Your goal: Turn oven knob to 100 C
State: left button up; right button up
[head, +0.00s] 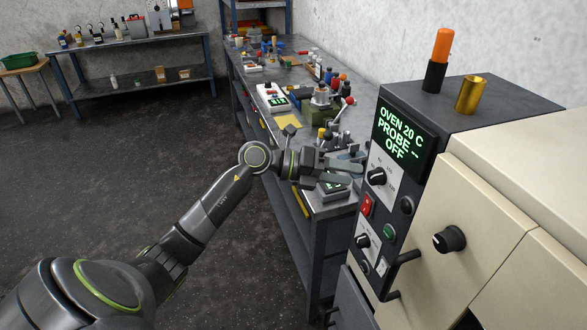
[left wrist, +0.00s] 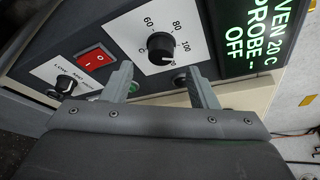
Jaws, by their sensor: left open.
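The oven's black temperature knob (head: 376,176) sits on a white dial plate below the display. In the left wrist view the knob (left wrist: 160,46) has 60, 80 and 100 marked around it; I cannot tell its exact setting. The display (head: 402,135) reads OVEN 20 C, PROBE --, OFF. My left gripper (head: 352,171) is open and empty, in front of the panel and just left of the knob in the head view. In the left wrist view its two fingers (left wrist: 161,80) point at the panel, one on each side of the knob and apart from it. My right gripper is out of view.
A red rocker switch (head: 367,205), a green button (head: 389,231) and a lower knob (head: 362,241) are close below. A larger black knob (head: 449,239) is on the cream door. A cluttered workbench (head: 318,208) stands behind my left gripper. The floor at left is clear.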

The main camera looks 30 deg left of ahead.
pick_arm(q)
jog(key=b+v, duration=0.3)
jog(key=v, duration=0.9)
jog(key=shift+a+b, duration=0.15)
jog(key=shift+b, duration=0.2)
jog(key=shift+s, duration=0.1)
